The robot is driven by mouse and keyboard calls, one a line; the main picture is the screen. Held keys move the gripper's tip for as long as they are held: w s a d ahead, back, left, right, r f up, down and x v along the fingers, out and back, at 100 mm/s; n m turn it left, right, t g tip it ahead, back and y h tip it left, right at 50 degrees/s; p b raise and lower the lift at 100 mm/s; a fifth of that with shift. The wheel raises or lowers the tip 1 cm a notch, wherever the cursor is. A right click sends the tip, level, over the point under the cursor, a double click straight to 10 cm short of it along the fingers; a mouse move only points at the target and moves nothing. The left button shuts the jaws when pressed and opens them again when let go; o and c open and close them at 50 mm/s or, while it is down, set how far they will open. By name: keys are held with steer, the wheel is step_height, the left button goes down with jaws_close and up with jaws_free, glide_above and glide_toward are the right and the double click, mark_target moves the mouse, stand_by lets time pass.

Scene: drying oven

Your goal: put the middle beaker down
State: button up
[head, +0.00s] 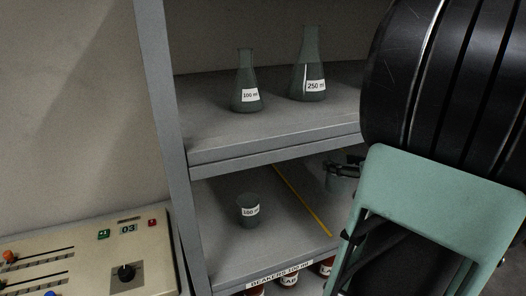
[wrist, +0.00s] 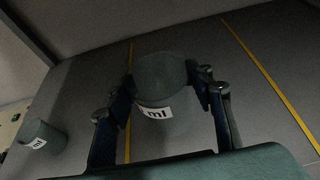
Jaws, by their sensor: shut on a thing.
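My gripper (wrist: 166,88) is shut on a grey beaker (wrist: 162,124) with a white label ending in "ml", one finger on each side. The held beaker looks upright. In the head view, my gripper (head: 345,168) reaches into the lower shelf bay (head: 222,242) and the beaker is mostly hidden behind the fingers and arm. I cannot tell whether its base touches the shelf. A second grey beaker labelled 100 ml (head: 248,211) stands apart on the left, also seen in the wrist view (wrist: 43,139).
A yellow line (head: 302,201) runs between the two beakers. Another yellow line (wrist: 268,68) lies right of the held beaker. Two flasks (head: 246,84) (head: 309,68) stand on the shelf above. A control panel (head: 85,255) is at lower left.

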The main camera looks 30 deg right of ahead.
steer(key=w, duration=0.2)
steer(key=shift+w+d, duration=0.1)
steer(key=shift+w, duration=0.2)
steer(key=shift+w+f, duration=0.15)
steer(key=shift+f, duration=1.6)
steer(key=shift+b, duration=0.35)
steer(key=shift+f, duration=0.25)
steer(key=o, duration=1.2)
steer(key=shift+r, duration=0.1)
steer(key=shift+r, duration=0.15)
